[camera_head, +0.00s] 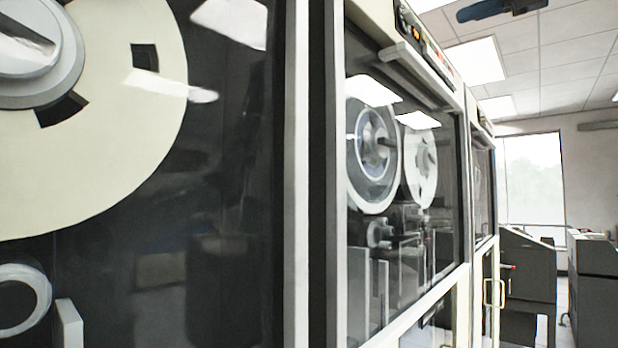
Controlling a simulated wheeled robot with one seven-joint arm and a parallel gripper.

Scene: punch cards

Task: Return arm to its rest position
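No finger of my gripper can be made out in the head view, so its state does not show. A dark blue-black shape (500,8) juts in at the top edge, right of the middle, in front of the ceiling. It may be part of my arm, but too little of it shows to tell. No punch cards can be made out.
A tape cabinet with a large cream reel (130,190) fills the left, very close. A second glass-fronted tape cabinet (358,120) stands beyond it. Grey consoles (528,270) stand at the far right before a bright window (532,175). Open floor shows little.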

